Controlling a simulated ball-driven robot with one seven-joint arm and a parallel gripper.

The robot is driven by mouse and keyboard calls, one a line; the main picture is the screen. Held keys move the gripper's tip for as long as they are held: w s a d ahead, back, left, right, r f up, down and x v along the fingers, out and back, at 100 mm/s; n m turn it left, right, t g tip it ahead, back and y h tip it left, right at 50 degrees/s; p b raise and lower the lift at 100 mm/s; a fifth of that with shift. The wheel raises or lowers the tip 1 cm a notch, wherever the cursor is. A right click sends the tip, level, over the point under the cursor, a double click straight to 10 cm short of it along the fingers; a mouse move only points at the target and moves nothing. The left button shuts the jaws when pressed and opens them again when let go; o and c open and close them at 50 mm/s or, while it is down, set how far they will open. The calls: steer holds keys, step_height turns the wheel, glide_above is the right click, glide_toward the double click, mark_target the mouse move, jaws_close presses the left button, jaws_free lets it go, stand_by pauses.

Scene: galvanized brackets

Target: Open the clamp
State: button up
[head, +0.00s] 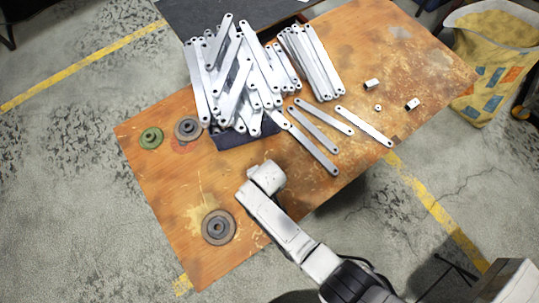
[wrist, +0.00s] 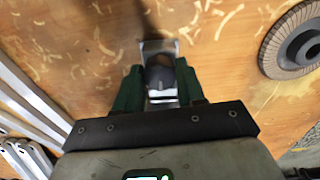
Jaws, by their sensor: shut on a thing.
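In the wrist view, the green fingers of my gripper (wrist: 160,92) are closed around a small dark, rounded piece with bright metal parts, which looks like the clamp (wrist: 160,72). A flat metal plate shows at its far end, against the wooden tabletop. How far the clamp is open or shut cannot be told. In the head view, my arm's white end is over the front middle of the table, and it hides the fingers and the clamp.
The worn wooden table (head: 170,215) carries a heap of galvanized brackets (head: 235,75) in a dark bin, with loose brackets (head: 313,145) beside it. A grinding disc (head: 218,227) lies at the front left; it also shows in the wrist view (wrist: 292,42). A yellow sack (head: 495,60) stands at right.

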steer(key=n, duration=0.8)
steer(key=shift+p, duration=0.4)
steer(key=n, duration=0.3)
steer(key=shift+n, duration=0.4)
steer(key=n, duration=0.4)
steer(key=shift+n+p, duration=0.35)
steer(key=shift+n, duration=0.05)
steer(key=o, duration=0.9)
steer(key=shift+n, duration=0.3)
steer(key=shift+r, duration=0.1)
